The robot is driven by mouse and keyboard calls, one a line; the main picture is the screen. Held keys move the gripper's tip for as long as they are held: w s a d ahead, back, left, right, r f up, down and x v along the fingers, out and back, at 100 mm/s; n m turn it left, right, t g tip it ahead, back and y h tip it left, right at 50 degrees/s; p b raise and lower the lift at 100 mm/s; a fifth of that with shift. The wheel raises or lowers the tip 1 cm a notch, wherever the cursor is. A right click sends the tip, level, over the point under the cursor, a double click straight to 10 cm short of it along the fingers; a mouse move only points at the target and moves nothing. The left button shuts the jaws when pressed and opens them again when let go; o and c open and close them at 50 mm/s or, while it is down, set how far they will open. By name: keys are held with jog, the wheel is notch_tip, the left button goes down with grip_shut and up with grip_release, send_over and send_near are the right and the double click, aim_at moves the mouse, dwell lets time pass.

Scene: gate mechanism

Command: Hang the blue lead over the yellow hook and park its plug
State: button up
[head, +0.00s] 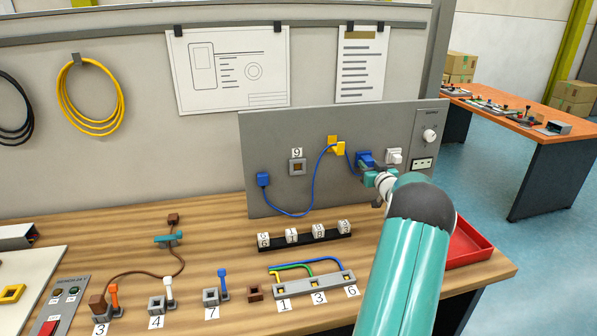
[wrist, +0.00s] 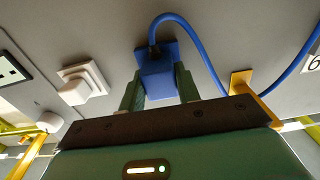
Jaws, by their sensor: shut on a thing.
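The blue lead (head: 292,214) runs from a blue plug (head: 263,179) at the panel's left, sags, rises over the yellow hook (head: 337,147), and drops to a second blue plug (head: 364,157). My gripper (head: 372,177) is shut on this second plug, right of the hook. In the wrist view the plug (wrist: 158,80) sits between my green fingers, in front of a blue square plate (wrist: 172,48) on the panel. It looks against the plate; I cannot tell how deeply it is seated. The hook (wrist: 241,80) shows to the right there, with the lead passing at it.
The grey panel (head: 285,135) also carries a white socket block (head: 394,156), a knob (head: 430,135) and a "9" block (head: 297,167). Numbered cubes (head: 305,236) stand on a black strip below. A red tray (head: 468,245) lies right of my arm.

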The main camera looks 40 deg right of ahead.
jog(key=shift+w, duration=0.1)
jog(key=shift+c, duration=0.9)
jog(key=o, duration=0.6)
jog(key=shift+w+d, duration=0.1)
jog(key=shift+d, duration=0.05)
jog(key=o, duration=0.7)
jog(key=shift+c, duration=0.2)
jog(key=shift+s, duration=0.2)
